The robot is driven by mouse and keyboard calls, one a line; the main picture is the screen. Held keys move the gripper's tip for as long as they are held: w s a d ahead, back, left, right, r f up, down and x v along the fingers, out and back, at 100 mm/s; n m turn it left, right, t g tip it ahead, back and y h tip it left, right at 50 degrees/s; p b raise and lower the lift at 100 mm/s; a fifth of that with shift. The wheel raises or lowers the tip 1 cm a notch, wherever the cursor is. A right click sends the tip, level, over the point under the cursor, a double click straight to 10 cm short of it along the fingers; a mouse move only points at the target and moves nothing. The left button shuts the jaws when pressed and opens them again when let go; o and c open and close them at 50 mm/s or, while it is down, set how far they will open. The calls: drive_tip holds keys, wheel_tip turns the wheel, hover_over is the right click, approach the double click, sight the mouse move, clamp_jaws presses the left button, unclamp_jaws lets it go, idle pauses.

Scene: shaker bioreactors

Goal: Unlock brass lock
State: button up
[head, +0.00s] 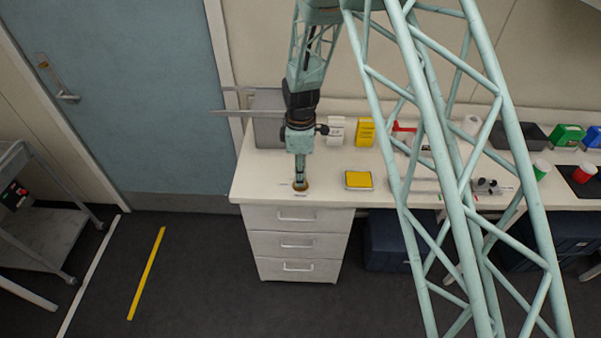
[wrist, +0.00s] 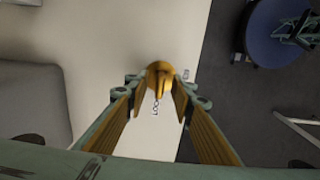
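The brass lock (wrist: 159,74) is a round brass knob with a raised bar across it, on the pale bench top. In the head view it shows as a small brass disc (head: 300,187) near the bench's front left corner. My gripper (wrist: 159,94) points down at it, with one yellow-padded finger on each side. The fingers are spread and seem apart from the knob; contact cannot be made out. In the head view my gripper (head: 300,178) is right above the lock. A small printed label lies beside the knob.
A yellow-topped box (head: 358,180) lies to the right on the bench (head: 335,163). A grey case (head: 268,128) stands behind, with white and yellow packs (head: 366,132) at the wall. The drawer unit (head: 297,243) is below. A blue round seat (wrist: 280,32) shows beyond the bench edge.

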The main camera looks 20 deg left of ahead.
drive_tip(key=shift+c, duration=0.8)
clamp_jaws()
drive_tip(key=shift+s+d+f+b, duration=0.1)
drive_tip(key=shift+f+b, duration=0.3)
drive_tip(key=shift+b, duration=0.05)
